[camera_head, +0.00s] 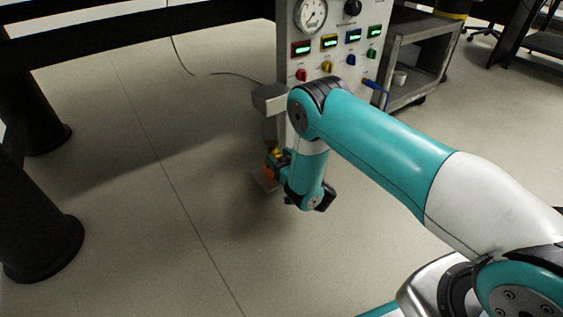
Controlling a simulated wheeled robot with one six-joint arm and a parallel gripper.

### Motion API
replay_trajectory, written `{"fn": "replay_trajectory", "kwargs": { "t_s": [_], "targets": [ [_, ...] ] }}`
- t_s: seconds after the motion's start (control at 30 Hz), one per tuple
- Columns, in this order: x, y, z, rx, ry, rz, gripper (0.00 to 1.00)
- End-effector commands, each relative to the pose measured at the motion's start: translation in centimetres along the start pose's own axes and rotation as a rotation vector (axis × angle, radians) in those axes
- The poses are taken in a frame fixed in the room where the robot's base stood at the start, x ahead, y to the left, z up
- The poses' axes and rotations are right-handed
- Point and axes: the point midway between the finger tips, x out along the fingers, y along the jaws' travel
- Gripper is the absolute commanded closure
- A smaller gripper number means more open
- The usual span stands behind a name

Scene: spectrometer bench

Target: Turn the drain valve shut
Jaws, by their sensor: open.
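Below the grey box on the left side of the panel, a pipe runs down to a small fitting near the floor. Small yellow and orange parts (269,172) show there and look like the drain valve; its handle is too small and too covered to read its angle. My arm bends down in front of the panel, and my gripper (275,163) is at these parts, pointing left and away from the camera. The gripper is open. Its fingertips are mostly hidden, and I cannot tell whether they touch the valve.
The panel (342,45) has a round gauge (311,14), green displays and coloured knobs. The grey box (269,99) juts out above the valve. A metal cart (405,25) stands right of the panel. Dark table legs (38,225) stand at left. The floor between is clear.

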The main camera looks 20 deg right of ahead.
Motion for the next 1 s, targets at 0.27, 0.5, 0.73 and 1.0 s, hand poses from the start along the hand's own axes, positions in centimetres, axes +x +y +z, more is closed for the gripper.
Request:
{"fn": "replay_trajectory", "kwargs": {
  "t_s": [0.27,0.5,0.73,1.0],
  "targets": [
    [0.03,0.03,-0.05,0.000,0.000,0.001,0.53],
    [0.00,0.06,-0.03,0.000,0.000,0.001,0.95],
    [-0.01,0.06,-0.35,-0.139,-0.001,0.002,0.95],
    [0.00,0.12,-0.02,-0.265,-0.001,0.002,0.95]
  ]
}}
